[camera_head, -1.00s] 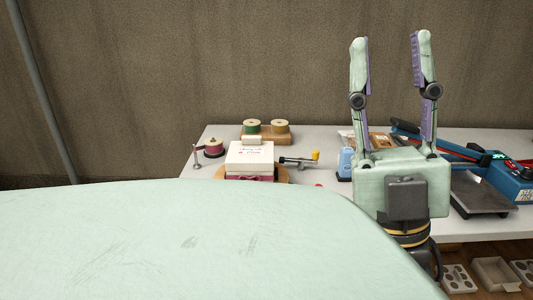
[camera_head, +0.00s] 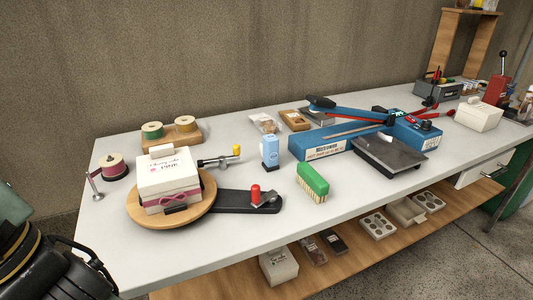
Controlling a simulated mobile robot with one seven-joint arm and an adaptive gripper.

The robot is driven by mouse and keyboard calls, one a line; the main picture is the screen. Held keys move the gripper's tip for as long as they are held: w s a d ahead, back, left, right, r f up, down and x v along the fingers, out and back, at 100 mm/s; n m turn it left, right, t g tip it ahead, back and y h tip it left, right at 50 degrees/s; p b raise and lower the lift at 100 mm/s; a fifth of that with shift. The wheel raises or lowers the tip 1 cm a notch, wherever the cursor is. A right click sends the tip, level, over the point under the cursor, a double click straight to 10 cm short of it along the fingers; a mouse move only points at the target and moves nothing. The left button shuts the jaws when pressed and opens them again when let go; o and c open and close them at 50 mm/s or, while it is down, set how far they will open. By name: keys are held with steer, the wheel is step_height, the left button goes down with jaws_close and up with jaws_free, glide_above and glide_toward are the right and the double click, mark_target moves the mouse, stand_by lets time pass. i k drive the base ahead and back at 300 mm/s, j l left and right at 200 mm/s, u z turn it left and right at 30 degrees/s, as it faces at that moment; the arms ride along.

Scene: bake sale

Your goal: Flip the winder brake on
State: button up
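A round wooden turntable (camera_head: 137,207) stands at the table's front left and bears a white box with handwriting (camera_head: 168,170). A black base plate (camera_head: 233,203) extends right from it, with an upright red knob (camera_head: 255,192) and a small metal lever (camera_head: 269,199) at its end. Behind the box, a metal crank piece (camera_head: 213,162) ends in a yellow knob (camera_head: 236,149). Which part is the winder brake, and its setting, I cannot tell. My wrist shows at the lower left edge, left of the table; my gripper's fingers are outside the picture.
Spools on a wooden stand (camera_head: 186,137) and a pink spool (camera_head: 115,167) are behind and left. A blue sealer (camera_head: 325,143) and dark scale plate (camera_head: 390,152) occupy the right. The front edge is mostly clear.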

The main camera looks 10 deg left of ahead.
mark_target(222, 160)
steer(key=u, duration=0.45)
steer(key=k+j+z, duration=0.1)
steer(key=j+z, duration=0.15)
steer(key=j, duration=0.15)
steer(key=k+j+z, duration=0.1)
steer(key=j+z, duration=0.15)
steer(key=j, duration=0.15)
steer(key=k+j+z, duration=0.15)
steer(key=j+z, duration=0.15)
steer(key=k+j+z, duration=0.25)
steer(key=j, duration=0.15)
steer(key=k+j+z, duration=0.25)
steer(key=i+j, duration=0.15)
steer(key=i, duration=0.4)
steer(key=i+j, duration=0.1)
steer(key=i, duration=0.45)
